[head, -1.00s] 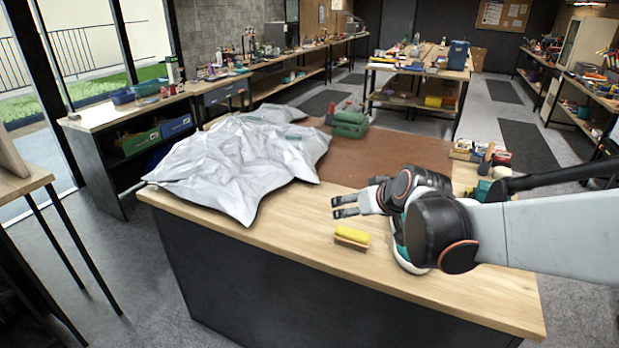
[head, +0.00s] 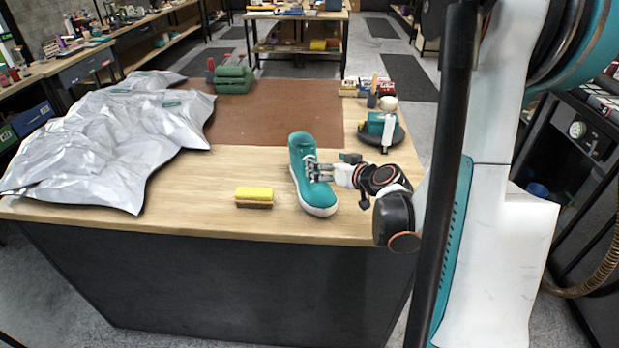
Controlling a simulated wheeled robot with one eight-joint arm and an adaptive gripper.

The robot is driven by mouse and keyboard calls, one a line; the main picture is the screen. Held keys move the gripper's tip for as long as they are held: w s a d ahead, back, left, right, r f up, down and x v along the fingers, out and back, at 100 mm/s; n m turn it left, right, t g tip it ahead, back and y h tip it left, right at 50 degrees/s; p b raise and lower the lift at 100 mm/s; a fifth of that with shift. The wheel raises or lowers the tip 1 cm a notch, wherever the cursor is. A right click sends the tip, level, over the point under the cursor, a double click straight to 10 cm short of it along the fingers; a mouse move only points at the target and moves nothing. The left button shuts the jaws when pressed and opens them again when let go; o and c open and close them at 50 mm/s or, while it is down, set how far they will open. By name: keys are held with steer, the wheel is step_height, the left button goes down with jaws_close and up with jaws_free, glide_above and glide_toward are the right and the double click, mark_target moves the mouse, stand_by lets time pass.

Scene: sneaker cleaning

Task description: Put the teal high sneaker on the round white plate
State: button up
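The teal high sneaker (head: 315,194) stands upright on the wooden table top, with a white sole and its toe towards the front edge. My gripper (head: 318,172) is at the sneaker's right side, with its fingertips overlapping the lace area. I cannot tell whether the fingers touch the shoe or how far apart they are. I do not see a round white plate in the head view; my arm hides part of the right side.
A yellow-topped brush (head: 254,198) lies left of the sneaker. A crumpled silver sheet (head: 95,150) covers the table's left. A teal item on a dark round base (head: 381,131) stands behind my gripper. A green case (head: 230,79) is at the back. The brown mat (head: 265,118) has free room.

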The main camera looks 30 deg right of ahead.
steer(key=b+x, duration=0.2)
steer(key=x, duration=0.8)
steer(key=shift+w+f+b, duration=0.15)
steer(key=shift+f+b, duration=0.05)
steer(key=shift+b, duration=0.15)
steer(key=shift+r, duration=0.1)
jaws_close()
steer(key=shift+r, duration=0.1)
step_height(320, 180, up, 19)
steer(key=p, duration=0.7)
steer(key=s+a+f+n+y+b, duration=0.1)
steer(key=s+a+f, duration=0.1)
steer(key=a, duration=0.5)
steer(key=s+a+f+n+y, duration=0.1)
steer(key=a+f, duration=0.3)
steer(key=a, duration=0.2)
steer(key=s+a+f+n+y+b, duration=0.1)
steer(key=s+a+f, duration=0.1)
steer(key=a, duration=0.5)
steer(key=shift+s+a+f+g+y+b, duration=0.3)
steer(key=shift+s+a+f+y, duration=0.1)
steer(key=shift+f, duration=0.1)
